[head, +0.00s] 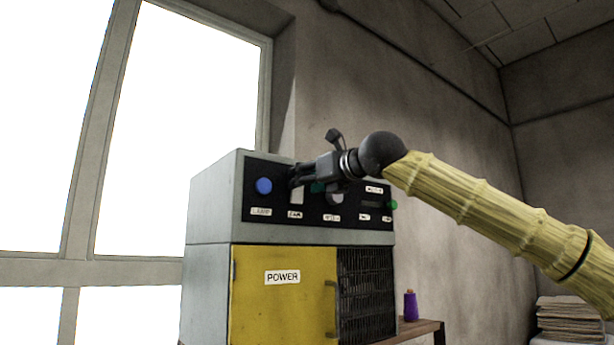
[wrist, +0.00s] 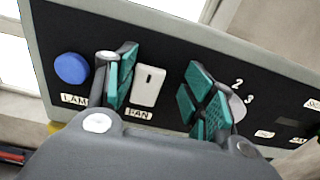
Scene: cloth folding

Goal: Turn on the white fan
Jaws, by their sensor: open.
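A white rocker switch (wrist: 148,86) sits on a black control panel (wrist: 215,60), above a label (wrist: 138,114) that seems to read FAN. My gripper (wrist: 163,88) is open in front of the panel, with green finger pads. In the wrist view the switch shows between the fingers, closer to the left one. I cannot tell whether a finger touches the panel. No separate fan is seen.
A blue round button (head: 264,185) labelled LAMP is left of the switch. A numbered dial (wrist: 237,106) is to its right, partly behind the right finger. A green button (head: 393,205) is at the panel's right end. A yellow POWER door (head: 282,305) is below.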

